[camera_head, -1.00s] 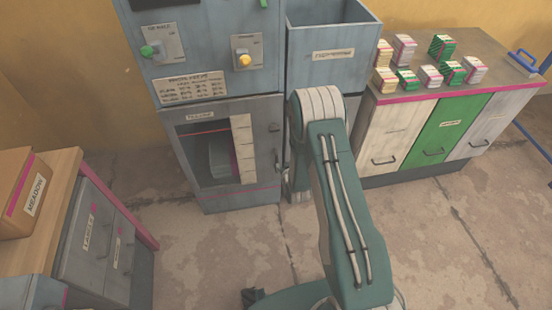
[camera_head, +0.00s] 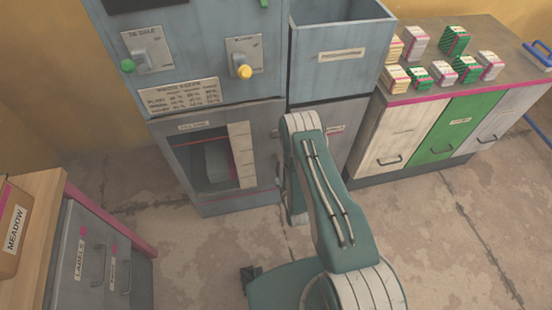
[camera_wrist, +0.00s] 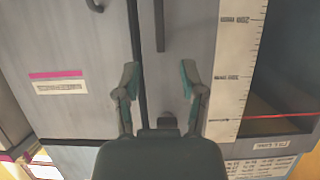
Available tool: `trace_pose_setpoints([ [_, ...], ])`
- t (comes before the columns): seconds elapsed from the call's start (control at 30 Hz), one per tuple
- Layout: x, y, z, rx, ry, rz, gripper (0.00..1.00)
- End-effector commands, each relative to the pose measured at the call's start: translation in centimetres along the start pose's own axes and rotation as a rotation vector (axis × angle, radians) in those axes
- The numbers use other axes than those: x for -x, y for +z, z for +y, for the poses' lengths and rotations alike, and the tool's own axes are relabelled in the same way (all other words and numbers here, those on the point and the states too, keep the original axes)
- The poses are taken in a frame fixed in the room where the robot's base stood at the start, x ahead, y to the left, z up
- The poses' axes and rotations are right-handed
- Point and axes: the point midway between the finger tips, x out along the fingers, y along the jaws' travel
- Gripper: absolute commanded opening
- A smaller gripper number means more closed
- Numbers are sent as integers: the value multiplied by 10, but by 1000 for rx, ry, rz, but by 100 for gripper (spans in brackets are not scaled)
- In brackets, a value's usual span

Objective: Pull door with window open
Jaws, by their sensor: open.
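The grey door with a window (camera_head: 262,170) is on the lower front of the tall machine and looks shut. Its dark window (camera_head: 205,165) has a pale measuring strip at its right side. In the wrist view the door (camera_wrist: 178,40) fills the middle, with the strip and dark window to the right. A dark bar handle (camera_wrist: 159,25) stands on the door, ahead of my gripper (camera_wrist: 160,80). My gripper is open and empty, its fingers spread to either side of the handle's line. In the head view my arm hides the gripper and handle.
A grey panel (camera_wrist: 70,60) with a pink-striped label lies left of the door's gap in the wrist view. In the head view a drawer cabinet (camera_head: 100,250) stands at left and a counter with several small boxes (camera_head: 470,85) at right. Floor before the door is partly clear.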

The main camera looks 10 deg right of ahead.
Motion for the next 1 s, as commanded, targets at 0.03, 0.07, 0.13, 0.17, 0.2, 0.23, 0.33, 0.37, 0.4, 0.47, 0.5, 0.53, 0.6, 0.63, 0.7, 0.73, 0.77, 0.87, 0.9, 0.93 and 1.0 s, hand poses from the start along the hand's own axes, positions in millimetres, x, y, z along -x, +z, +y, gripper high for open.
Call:
trace_pose_setpoints([
  [0.03,-2,0,0,0,0,1,53],
  [0.07,-4,0,0,0,0,2,53],
  [0.13,-12,0,0,0,0,3,53],
  [0.17,-17,0,0,0,0,3,53],
  [0.2,-24,-1,0,0,0,4,53],
  [0.23,-29,-1,0,0,0,3,53],
  [0.33,-47,0,0,0,0,2,53],
  [0.37,-52,0,0,0,0,3,53],
  [0.4,-59,-1,0,0,0,3,53],
  [0.47,-69,0,0,0,0,2,53],
  [0.5,-75,0,0,0,0,2,53],
  [0.53,-80,0,0,0,0,1,53],
  [0.6,-89,0,0,0,0,1,53],
  [0.63,-93,0,0,0,0,2,53],
  [0.7,-99,0,0,0,0,0,53],
  [0.73,-101,0,0,0,0,0,53],
  [0.77,-103,0,0,0,0,1,53],
  [0.87,-107,0,0,0,0,-1,53],
  [0.9,-107,0,0,0,0,-1,53],
  [0.93,-108,0,0,0,0,-1,53],
  [1.0,-108,0,0,0,0,-1,53],
])
